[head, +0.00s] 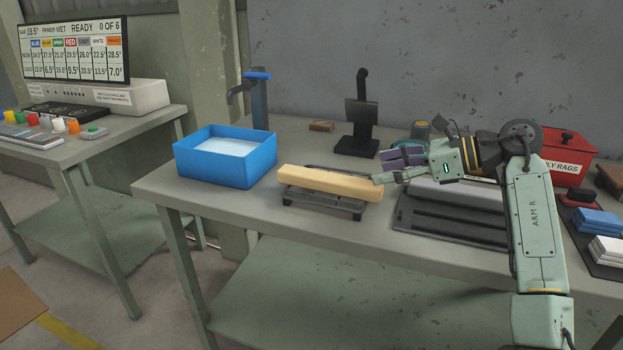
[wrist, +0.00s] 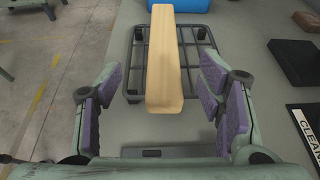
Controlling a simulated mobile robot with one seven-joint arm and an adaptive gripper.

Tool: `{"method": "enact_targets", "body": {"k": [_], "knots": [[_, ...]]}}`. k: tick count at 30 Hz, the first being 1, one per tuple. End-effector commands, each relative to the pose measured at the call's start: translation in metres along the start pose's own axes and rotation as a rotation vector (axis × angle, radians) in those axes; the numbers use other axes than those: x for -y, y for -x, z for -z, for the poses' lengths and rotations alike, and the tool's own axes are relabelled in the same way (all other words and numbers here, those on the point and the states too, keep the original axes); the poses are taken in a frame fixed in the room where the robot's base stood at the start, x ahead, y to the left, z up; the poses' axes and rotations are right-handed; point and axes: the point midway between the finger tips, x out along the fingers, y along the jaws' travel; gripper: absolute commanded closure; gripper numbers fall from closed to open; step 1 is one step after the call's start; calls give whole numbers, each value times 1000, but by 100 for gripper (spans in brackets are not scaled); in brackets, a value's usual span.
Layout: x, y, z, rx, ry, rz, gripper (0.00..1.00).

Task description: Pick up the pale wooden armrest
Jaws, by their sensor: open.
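The pale wooden armrest (head: 330,182) is a long bar lying flat on a dark rack (head: 315,204) on the workbench. It also shows in the wrist view (wrist: 164,65), its near end pointing toward my gripper and lying between the lines of the two fingers. My gripper (head: 390,170) is at the armrest's right end in the head view. In the wrist view, my gripper (wrist: 160,108) is open, with purple pads on both sides and nothing held between them. Whether the fingertips overlap the armrest's end in height, I cannot tell.
A blue basin (head: 224,157) of pale liquid stands left of the rack, with a tap (head: 259,95) behind it. A black stand (head: 360,125) is behind the armrest. A dark grooved tray (head: 450,222) lies right of the rack. A red rag box (head: 567,155) is further right.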

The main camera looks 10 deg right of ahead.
Motion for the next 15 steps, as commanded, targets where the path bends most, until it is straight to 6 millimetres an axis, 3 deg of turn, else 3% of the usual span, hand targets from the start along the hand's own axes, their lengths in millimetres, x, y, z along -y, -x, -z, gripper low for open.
{"method": "enact_targets", "body": {"k": [4,15], "knots": [[0,-8,1,-5,-1,1,38],[1,-56,0,-2,-1,0,38]]}}
